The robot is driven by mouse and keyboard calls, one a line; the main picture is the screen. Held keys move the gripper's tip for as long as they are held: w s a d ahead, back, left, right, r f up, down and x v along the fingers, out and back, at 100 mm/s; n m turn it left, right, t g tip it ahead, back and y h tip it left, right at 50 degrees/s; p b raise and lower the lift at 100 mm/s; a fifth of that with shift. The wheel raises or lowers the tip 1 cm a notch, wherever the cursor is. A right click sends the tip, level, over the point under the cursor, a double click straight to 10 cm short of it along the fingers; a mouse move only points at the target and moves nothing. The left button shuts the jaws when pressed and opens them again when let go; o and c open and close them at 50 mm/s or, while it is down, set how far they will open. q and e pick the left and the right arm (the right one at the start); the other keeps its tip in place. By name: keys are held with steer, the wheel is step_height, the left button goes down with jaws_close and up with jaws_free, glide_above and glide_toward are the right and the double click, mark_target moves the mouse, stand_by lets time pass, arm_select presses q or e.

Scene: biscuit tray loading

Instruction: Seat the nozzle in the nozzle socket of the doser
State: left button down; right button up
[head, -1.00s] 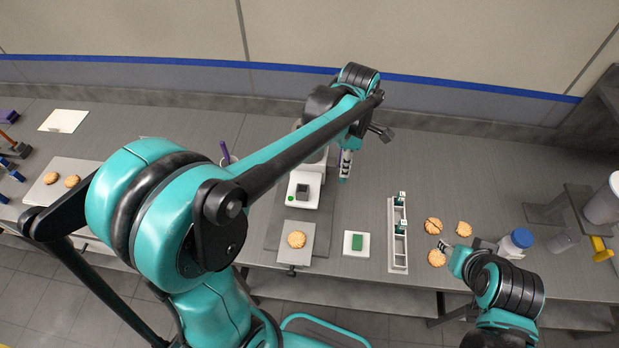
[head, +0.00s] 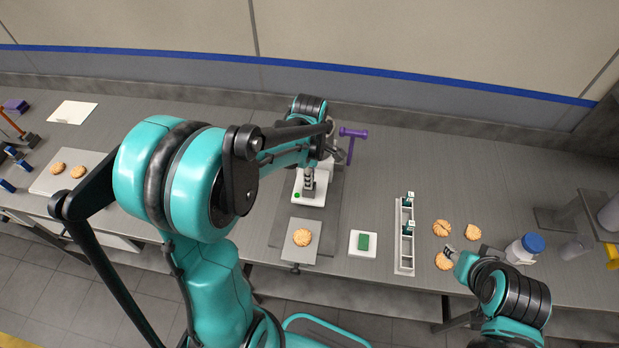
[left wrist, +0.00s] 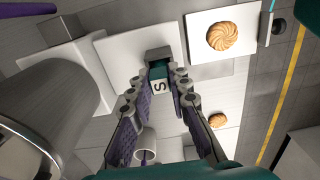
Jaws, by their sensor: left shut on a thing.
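My left gripper (head: 309,182) is over the white base (head: 316,199) of the doser, pointing down. In the left wrist view its fingers (left wrist: 162,88) are shut on a small nozzle with a teal body and a white tag marked S (left wrist: 159,87). A dark grey block (left wrist: 159,53) shows just beyond the nozzle; I cannot tell whether they touch. The doser's grey cylinder (left wrist: 48,105) is at the left of that view. My arm hides much of the doser, and I cannot make out the nozzle socket. My right gripper (head: 451,252) is low beside a biscuit; its jaws are unclear.
A purple T-handle (head: 352,133) stands right of the doser. Loose biscuits (head: 442,228) and a blue-capped jar (head: 533,243) lie further right.

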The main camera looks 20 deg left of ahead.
arm_select(q)
steer(key=shift+f, duration=0.2)
steer(key=c, duration=1.4)
jaws_free()
steer(key=shift+r, duration=0.15)
